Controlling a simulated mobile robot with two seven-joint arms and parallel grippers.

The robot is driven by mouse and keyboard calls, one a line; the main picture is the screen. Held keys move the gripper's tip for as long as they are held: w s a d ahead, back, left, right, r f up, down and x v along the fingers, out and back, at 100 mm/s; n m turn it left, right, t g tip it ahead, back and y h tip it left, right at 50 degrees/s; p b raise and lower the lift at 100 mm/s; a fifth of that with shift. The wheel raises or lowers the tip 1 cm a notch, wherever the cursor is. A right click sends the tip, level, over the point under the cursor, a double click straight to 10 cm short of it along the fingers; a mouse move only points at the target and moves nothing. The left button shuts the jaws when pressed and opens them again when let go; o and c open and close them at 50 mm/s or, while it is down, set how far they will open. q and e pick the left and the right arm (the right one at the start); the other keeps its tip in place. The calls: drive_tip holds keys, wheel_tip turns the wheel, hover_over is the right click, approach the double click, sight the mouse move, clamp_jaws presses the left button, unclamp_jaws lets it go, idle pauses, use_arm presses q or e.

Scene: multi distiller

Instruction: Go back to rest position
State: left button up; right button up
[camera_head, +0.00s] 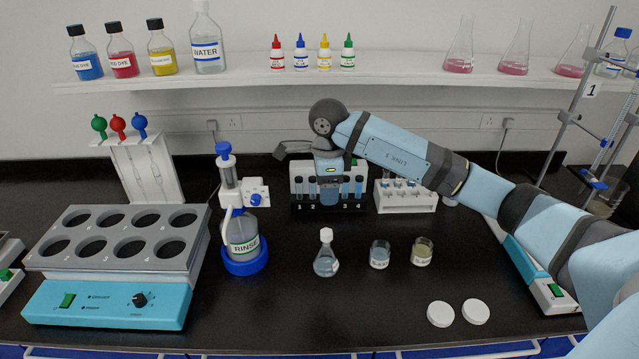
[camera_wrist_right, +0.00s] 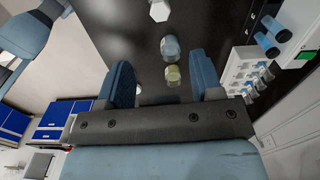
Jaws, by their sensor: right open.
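My right arm comes in from the right in the head view. Its gripper (camera_head: 329,196) points down in front of the dark vial rack at the back of the bench. In the right wrist view the two fingers of my right gripper (camera_wrist_right: 163,80) stand wide apart with nothing held between them. A jar with yellowish liquid (camera_wrist_right: 172,74) and a jar with bluish liquid (camera_wrist_right: 169,46) show beyond the gap, on the bench. My left gripper is not in view.
The dark rack (camera_head: 299,207) and a white vial rack (camera_head: 405,203) stand beside the gripper. A capped flask (camera_head: 326,262) and the two jars stand in front. A rinse bottle (camera_head: 243,240) and heating block (camera_head: 120,262) are left. A shelf (camera_head: 400,72) runs above.

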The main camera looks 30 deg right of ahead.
drive_tip(key=s+a+f+m+t+y+p, duration=0.1)
drive_tip(key=s+a+m+y, duration=0.4)
drive_tip(key=a, duration=0.4)
drive_tip(key=s+a+f+m+t+y+p, duration=0.1)
drive_tip(key=s+a+f+m+t+y, duration=0.15)
drive_tip(key=a+y, duration=0.55)
drive_tip(key=s+a+m+t+y+p, duration=0.1)
drive_tip(key=s+a+m+y, duration=0.4)
drive_tip(key=a, duration=0.4)
drive_tip(key=s+d+f+m+t+h, duration=0.2)
drive_tip(key=f+m, duration=0.5)
drive_tip(key=m, duration=0.4)
drive_tip(key=s+d+f+m+t+h+p, duration=0.1)
drive_tip(key=s+d+f+m+t+h, duration=0.1)
drive_tip(key=s+d+f+m+h, duration=0.2)
drive_tip(key=s+d+f+m+t+h+p, duration=0.1)
drive_tip(key=s+f+m+h, duration=0.7)
drive_tip(key=m, duration=1)
wheel_tip(320, 180, down, 2)
drive_tip(key=shift+s+d+f+t+h, duration=0.1)
drive_tip(key=shift+s+d+t+h, duration=0.25)
drive_tip(key=shift+d+t, duration=0.55)
